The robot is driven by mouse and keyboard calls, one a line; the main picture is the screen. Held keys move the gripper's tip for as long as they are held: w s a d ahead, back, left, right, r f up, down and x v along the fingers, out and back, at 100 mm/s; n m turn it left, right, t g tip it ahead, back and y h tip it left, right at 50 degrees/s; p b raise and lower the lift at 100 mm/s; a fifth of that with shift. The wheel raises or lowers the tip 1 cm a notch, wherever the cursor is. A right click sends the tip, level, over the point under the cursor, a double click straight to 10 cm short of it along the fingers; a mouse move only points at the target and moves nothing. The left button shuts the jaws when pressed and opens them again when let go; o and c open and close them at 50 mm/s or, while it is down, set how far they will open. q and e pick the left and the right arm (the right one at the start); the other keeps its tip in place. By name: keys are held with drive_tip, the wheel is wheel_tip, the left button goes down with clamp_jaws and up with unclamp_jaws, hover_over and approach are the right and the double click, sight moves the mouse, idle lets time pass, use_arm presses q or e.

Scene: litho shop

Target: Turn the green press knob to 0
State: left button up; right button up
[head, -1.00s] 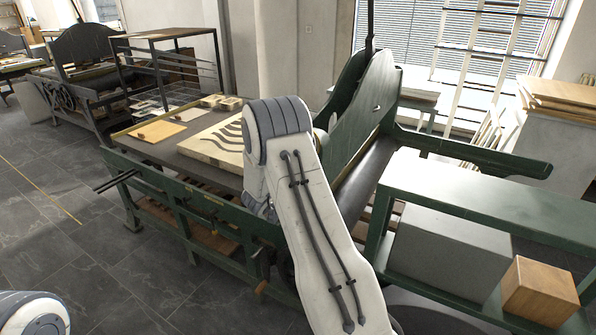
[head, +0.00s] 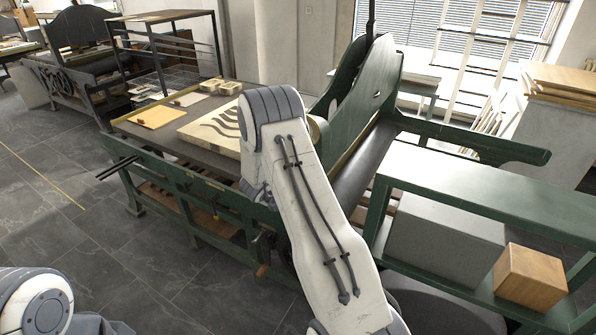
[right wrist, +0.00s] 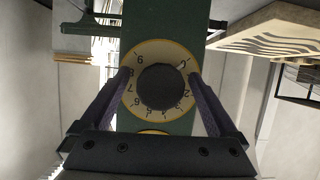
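The green press (head: 365,85) stands in the middle of the head view, partly behind my right arm. In the right wrist view, a dark round knob (right wrist: 160,88) sits on a cream numbered dial (right wrist: 159,46) on the green panel (right wrist: 142,22). A pale mark at the knob's edge points to the upper right, close to a small digit that I cannot read surely. My right gripper (right wrist: 159,76) is open, one finger on each side of the knob, with gaps visible. The head view hides this gripper and the knob. My left gripper is out of view.
A second yellow dial edge (right wrist: 153,132) shows below the knob. The press bed (head: 190,142) carries a patterned stone (head: 205,132). A green bench (head: 480,192) with a wooden block (head: 530,277) stands at right.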

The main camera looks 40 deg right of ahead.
drive_tip(key=shift+a+r, duration=0.1)
drive_tip(key=shift+s+a+r, duration=0.1)
drive_tip(key=shift+a, duration=0.2)
drive_tip(key=b+v, duration=0.2)
drive_tip(key=v, duration=0.7)
drive_tip(key=shift+s+a, duration=0.2)
drive_tip(key=shift+a, duration=0.05)
drive_tip(key=shift+r, duration=0.1)
